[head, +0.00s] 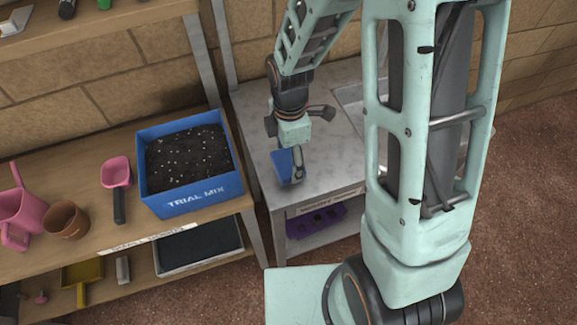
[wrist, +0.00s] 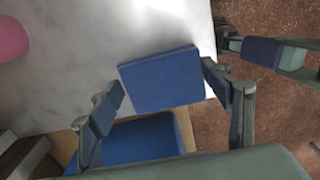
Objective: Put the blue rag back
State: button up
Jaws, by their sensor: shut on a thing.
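The blue rag (wrist: 162,78) looks like a flat, folded block between the two fingers of my gripper (wrist: 168,92) in the wrist view. The right finger meets its side, and the left finger is by its left edge. In the head view my gripper (head: 293,168) points down over the front left part of the marble-topped table (head: 262,142), shut on the rag (head: 282,162). The fingers partly cover the rag there. Whether it touches the tabletop, I cannot tell.
A blue soil box (head: 190,202) stands on the wooden bench (head: 100,245) to the left, beside a pink scoop (head: 116,172). A purple thing (head: 315,222) lies under the tabletop's front label. A pink thing (wrist: 12,40) shows at left in the wrist view. My arm hides the table's right part.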

aim_at(289, 159)
jog(key=shift+w+a+f+b, duration=0.15)
jog(key=shift+f+b, duration=0.9)
jog(key=shift+f, duration=0.65)
jog(key=shift+f, duration=0.2)
jog(key=o, duration=1.1)
jog(key=shift+r, duration=0.15)
notch_tip(289, 159, up, 12)
jog(key=shift+r+p, duration=0.1)
jog(key=shift+p, duration=0.2)
